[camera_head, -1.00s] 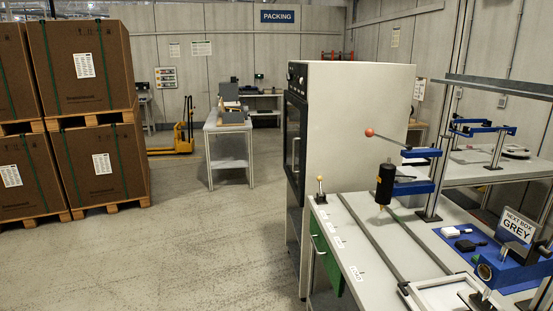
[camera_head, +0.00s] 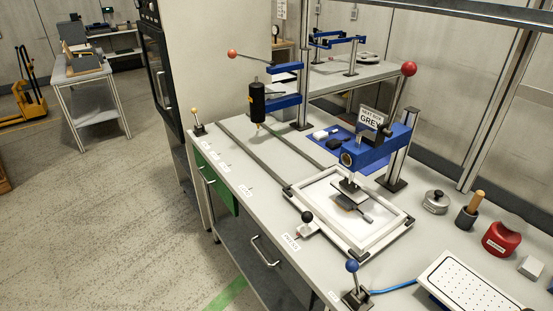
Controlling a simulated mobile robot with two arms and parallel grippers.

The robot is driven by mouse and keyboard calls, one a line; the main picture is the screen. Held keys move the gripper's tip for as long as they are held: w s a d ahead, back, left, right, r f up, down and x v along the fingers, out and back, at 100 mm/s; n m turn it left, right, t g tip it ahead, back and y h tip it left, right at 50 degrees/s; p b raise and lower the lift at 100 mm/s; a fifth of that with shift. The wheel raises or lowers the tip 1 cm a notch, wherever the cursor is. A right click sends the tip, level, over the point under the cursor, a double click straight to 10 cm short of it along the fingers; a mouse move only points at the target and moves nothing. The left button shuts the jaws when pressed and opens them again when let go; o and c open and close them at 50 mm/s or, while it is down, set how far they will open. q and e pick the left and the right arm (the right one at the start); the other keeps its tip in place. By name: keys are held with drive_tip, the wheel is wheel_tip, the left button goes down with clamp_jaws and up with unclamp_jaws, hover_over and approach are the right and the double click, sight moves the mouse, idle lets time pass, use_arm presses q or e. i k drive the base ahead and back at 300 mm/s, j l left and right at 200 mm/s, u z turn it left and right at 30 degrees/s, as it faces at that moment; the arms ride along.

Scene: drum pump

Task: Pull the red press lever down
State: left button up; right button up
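A blue press (camera_head: 378,149) stands over a white framed tray (camera_head: 322,192) on the grey workbench. Its lever ends in a red ball (camera_head: 408,69) and points up, leaning slightly to the right. The press foot is above a small dark grey part in the tray; I cannot tell whether they touch. Further back, a second device with a black cylinder (camera_head: 257,103) has a lever with an orange-red knob (camera_head: 232,54) reaching up and left. Neither of my grippers shows in the view.
A red container (camera_head: 501,239) and a white perforated tray (camera_head: 470,284) are at the right. Floor left of the bench is clear.

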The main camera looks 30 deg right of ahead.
sight(409, 68)
drive_tip(key=z, duration=1.7)
